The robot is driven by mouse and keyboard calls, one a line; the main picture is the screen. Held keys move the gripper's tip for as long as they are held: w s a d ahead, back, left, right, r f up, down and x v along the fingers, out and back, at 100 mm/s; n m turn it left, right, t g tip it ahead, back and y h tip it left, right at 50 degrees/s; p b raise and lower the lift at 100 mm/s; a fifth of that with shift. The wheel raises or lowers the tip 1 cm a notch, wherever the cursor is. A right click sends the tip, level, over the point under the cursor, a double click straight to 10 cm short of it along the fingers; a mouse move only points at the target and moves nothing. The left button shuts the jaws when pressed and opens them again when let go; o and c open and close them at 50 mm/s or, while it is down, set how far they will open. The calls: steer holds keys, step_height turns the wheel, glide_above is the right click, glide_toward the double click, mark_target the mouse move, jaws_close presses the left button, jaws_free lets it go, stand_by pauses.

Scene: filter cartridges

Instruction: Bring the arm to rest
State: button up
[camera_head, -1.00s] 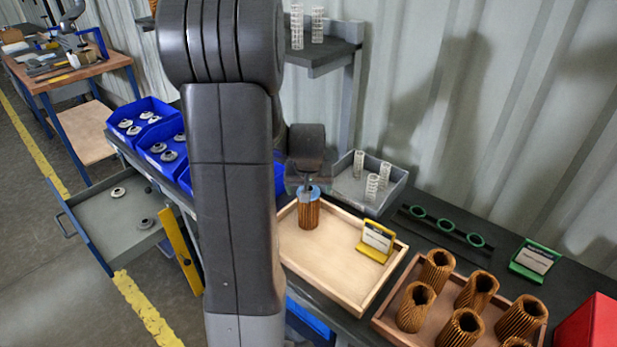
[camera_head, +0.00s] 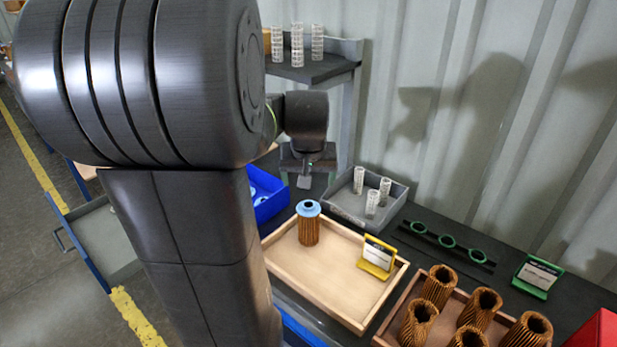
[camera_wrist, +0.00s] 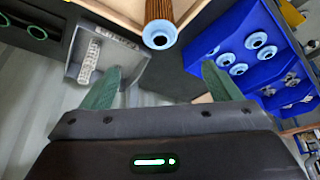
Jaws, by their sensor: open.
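My gripper (camera_head: 305,179) is raised behind the light wooden tray, above the bench. In the wrist view its two green fingers (camera_wrist: 160,88) stand wide apart with nothing between them. A filter cartridge with brown pleats and a blue cap (camera_head: 308,224) stands upright in the back left part of the wooden tray (camera_head: 335,318). It is apart from my gripper and also shows in the wrist view (camera_wrist: 159,32), beyond the fingers. My arm hides part of the bench on the left.
A grey bin (camera_head: 341,211) with white mesh tubes stands behind the tray, near my gripper. A blue bin (camera_head: 268,207) is to the left. A shelf (camera_head: 315,70) holds more tubes. A yellow-framed card (camera_head: 377,258) stands in the tray; several brown pleated cores (camera_head: 439,285) stand at right.

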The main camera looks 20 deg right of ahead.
mark_target(308, 205)
stand_by(0.3)
steer(key=x, duration=1.4)
steer(key=shift+s, duration=0.1)
steer(key=shift+p, duration=0.3)
steer(key=shift+r, duration=0.1)
